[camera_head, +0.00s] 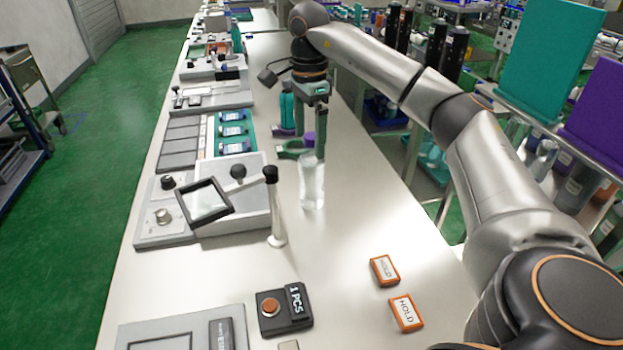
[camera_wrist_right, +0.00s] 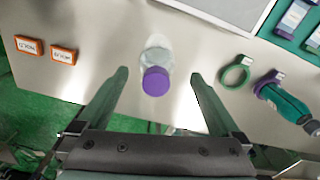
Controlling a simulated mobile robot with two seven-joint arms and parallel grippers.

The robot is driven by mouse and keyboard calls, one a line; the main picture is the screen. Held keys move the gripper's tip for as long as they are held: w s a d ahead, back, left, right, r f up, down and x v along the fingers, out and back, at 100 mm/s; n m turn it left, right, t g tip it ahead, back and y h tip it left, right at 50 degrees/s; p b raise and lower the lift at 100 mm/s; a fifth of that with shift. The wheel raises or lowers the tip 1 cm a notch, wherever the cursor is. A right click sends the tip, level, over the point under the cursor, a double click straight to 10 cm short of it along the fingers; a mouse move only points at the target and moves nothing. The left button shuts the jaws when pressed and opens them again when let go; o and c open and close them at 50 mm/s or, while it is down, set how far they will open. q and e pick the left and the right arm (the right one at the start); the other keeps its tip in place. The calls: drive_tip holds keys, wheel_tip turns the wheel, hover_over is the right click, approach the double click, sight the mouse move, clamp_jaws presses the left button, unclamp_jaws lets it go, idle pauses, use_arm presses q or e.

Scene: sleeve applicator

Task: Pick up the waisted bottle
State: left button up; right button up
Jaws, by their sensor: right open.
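The clear bottle with a purple cap (camera_head: 312,184) stands upright on the white bench. It also shows in the right wrist view (camera_wrist_right: 157,56), where its cap lies between and beyond the two green fingers. I cannot make out a clear waist on it. My right gripper (camera_head: 311,128) is open and empty, behind and above the bottle in the head view. Neither finger visibly touches the bottle. My left gripper is not in view.
Two orange-edged HOLD blocks (camera_head: 384,270) lie nearer the front. The bench between is clear.

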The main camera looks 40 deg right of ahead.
sight(311, 156)
drive_tip(key=f, duration=0.5)
drive_tip(key=shift+s+d+f, duration=0.1)
drive_tip(key=shift+s+f, duration=0.1)
drive_tip(key=shift+s, duration=0.1)
clamp_jaws()
idle(0.6)
drive_tip(key=shift+r, duration=0.1)
